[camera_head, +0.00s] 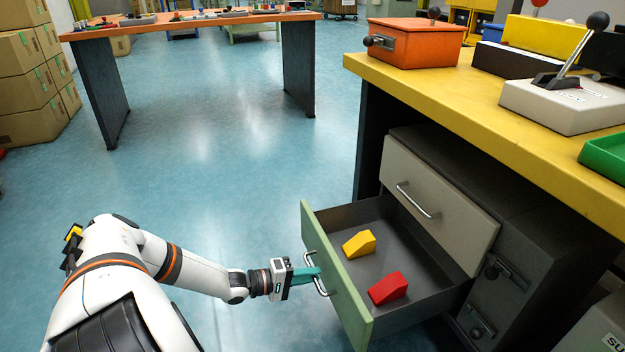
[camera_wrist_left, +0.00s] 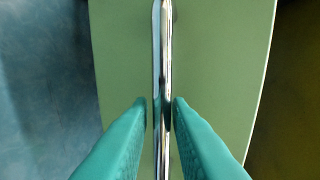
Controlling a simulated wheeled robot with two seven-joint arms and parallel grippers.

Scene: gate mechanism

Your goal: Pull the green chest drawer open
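The green chest drawer (camera_head: 334,281) is pulled well out of the dark chest, with its green front facing left. A yellow wedge block (camera_head: 359,244) and a red wedge block (camera_head: 388,288) lie inside it. My left gripper (camera_head: 314,274) is at the metal bar handle (camera_head: 319,286) on that front. In the left wrist view, the teal fingers of my left gripper (camera_wrist_left: 160,104) sit close on either side of the shiny handle (camera_wrist_left: 162,50), against the green drawer front (camera_wrist_left: 215,60). My right gripper is not in view.
A closed beige drawer (camera_head: 437,205) is above the open one, under the yellow worktop (camera_head: 450,95). An orange box (camera_head: 415,42) and a grey lever unit (camera_head: 565,103) stand on top. Open blue floor (camera_head: 230,150) lies left of the drawer.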

